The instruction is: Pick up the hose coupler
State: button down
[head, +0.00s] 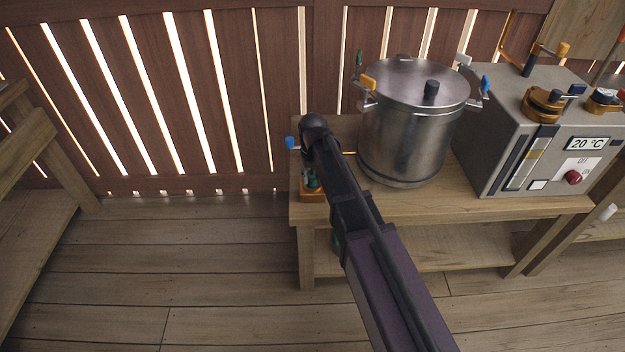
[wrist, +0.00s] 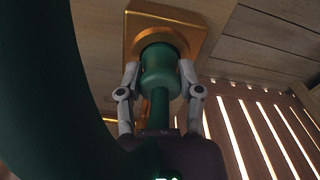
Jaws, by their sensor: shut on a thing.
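The hose coupler (wrist: 158,82) is a green, waisted, round piece between the two grey fingers of my gripper (wrist: 160,72) in the wrist view. The fingers are shut on its sides. Its far end meets a golden-orange square base (wrist: 185,18); I cannot tell whether it is seated in it or just touching. In the head view a bit of green coupler (head: 313,180) shows above the orange base (head: 312,196) at the left end of the wooden bench. My arm hides most of the gripper there.
A lidded steel pot (head: 405,135) stands on the bench (head: 420,205) just right of my arm. A grey control box (head: 500,130) with valves is farther right. A large green curve (wrist: 40,90) fills the wrist view's left side. The floor left of the bench is clear.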

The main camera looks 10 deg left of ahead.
aim_at(313, 174)
jog(key=shift+r, duration=0.1)
dwell(0.3)
notch_tip(313, 174, up, 3)
jog(key=p, duration=0.3)
jog(key=shift+r, duration=0.1)
jog(key=s+d+p, duration=0.1)
jog(key=s+d, duration=0.2)
jog(key=s, duration=0.4)
jog(key=s+d+r+p, duration=0.1)
jog(key=s+d, duration=0.2)
jog(key=s, duration=0.4)
jog(key=shift+s+d+r, duration=0.3)
jog(key=shift+d, duration=0.05)
jog(key=shift+r, duration=0.2)
jog(key=shift+r+p, duration=1.8)
jog(key=shift+p, duration=0.2)
jog(key=shift+w+d, duration=0.1)
jog(key=shift+d, duration=0.05)
